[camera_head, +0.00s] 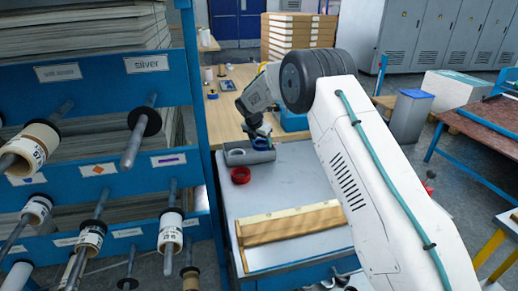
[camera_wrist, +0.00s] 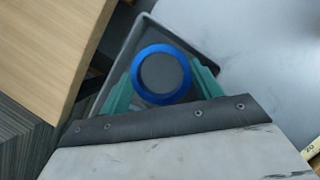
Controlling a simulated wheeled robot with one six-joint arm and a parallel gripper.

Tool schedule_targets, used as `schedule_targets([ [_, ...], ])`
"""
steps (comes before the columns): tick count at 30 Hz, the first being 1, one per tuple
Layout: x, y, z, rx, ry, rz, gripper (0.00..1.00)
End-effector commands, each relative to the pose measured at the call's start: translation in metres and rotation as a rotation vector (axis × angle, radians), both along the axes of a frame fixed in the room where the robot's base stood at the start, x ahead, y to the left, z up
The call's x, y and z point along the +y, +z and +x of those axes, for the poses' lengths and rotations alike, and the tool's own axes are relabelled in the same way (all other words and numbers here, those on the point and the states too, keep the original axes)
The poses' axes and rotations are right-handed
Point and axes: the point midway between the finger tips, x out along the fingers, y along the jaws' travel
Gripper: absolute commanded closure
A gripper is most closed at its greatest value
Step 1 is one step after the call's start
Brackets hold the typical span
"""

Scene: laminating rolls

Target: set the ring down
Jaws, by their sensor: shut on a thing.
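My gripper (camera_head: 262,132) (camera_wrist: 163,74) is shut on a blue ring (camera_wrist: 160,49). Its two teal fingers are on either side of the ring in the wrist view. In the head view the blue ring (camera_head: 262,143) shows small under the fingers, at the far right part of a grey tray (camera_head: 262,157). The tray's rim (camera_wrist: 178,34) shows behind the ring in the wrist view, and a grey surface fills the ring's opening. I cannot tell whether the ring touches the tray's floor.
A red ring (camera_head: 240,175) lies on the grey table (camera_head: 287,186) in front of the tray. A pale ring (camera_head: 236,152) is in the tray's left part. A wooden ruler-like piece (camera_head: 292,222) lies nearer. A blue rack (camera_head: 200,110) with rolls stands left.

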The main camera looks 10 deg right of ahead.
Motion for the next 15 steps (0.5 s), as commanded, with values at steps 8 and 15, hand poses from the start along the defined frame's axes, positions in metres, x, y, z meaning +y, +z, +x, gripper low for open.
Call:
schedule_targets([
  [8, 0.003, -0.033, 0.000, 0.000, 0.004, 0.000, 0.64],
  [15, 0.003, -0.034, 0.000, 0.000, 0.003, 0.000, 0.64],
])
